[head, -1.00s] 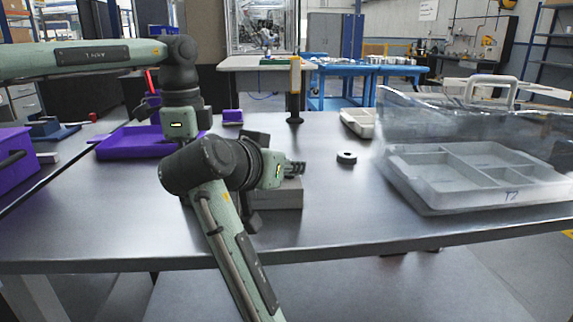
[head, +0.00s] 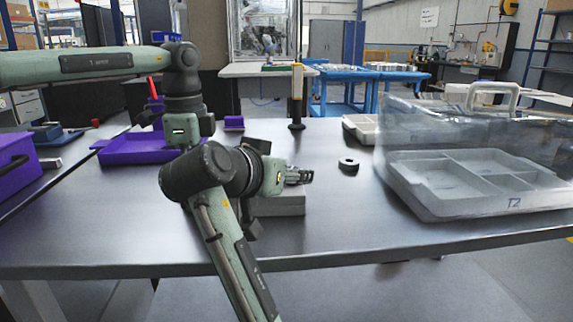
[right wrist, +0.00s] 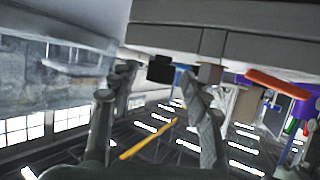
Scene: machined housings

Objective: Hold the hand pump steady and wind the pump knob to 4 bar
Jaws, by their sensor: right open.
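I cannot make out the hand pump or its knob with certainty. A grey block (head: 278,206) stands on the table under my right gripper (head: 306,177), partly hidden by my right arm. The right gripper is open and points right, above the block; its two fingers also show in the right wrist view (right wrist: 158,112), with nothing clearly between them. My left gripper (head: 184,140) points down behind my right arm, which hides its fingertips and whatever is at them.
A black ring (head: 348,164) lies right of the right gripper. A grey compartment tray (head: 437,209) with a clear cover stands at right. A purple tray (head: 122,154) and purple box (head: 14,166) are at left. The front middle table is clear.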

